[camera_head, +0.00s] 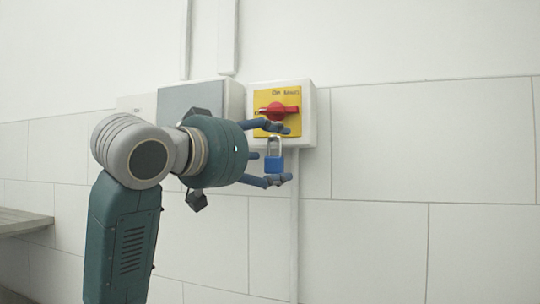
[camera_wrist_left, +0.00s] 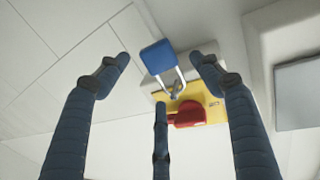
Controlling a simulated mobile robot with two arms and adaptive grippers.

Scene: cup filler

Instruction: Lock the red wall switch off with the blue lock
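The red switch handle (camera_head: 277,110) lies roughly horizontal on a yellow plate (camera_head: 263,97) of a white wall box. The blue lock (camera_head: 274,163) is upright just below the yellow plate, shackle up, overlapping the box's lower part. In the left wrist view the lock (camera_wrist_left: 158,56) has its shackle reaching a small grey piece at the plate's edge; I cannot tell whether it is closed through it. The red handle (camera_wrist_left: 188,116) is partly behind a finger there. My left gripper (camera_head: 281,154) has its fingers spread around the lock, with gaps between them and it.
A grey-fronted box (camera_head: 190,97) is mounted left of the switch box, partly behind my left gripper. Conduits run up the wall, and one runs down below the switch. A ledge (camera_head: 22,221) stands at the far left. The tiled wall to the right is clear.

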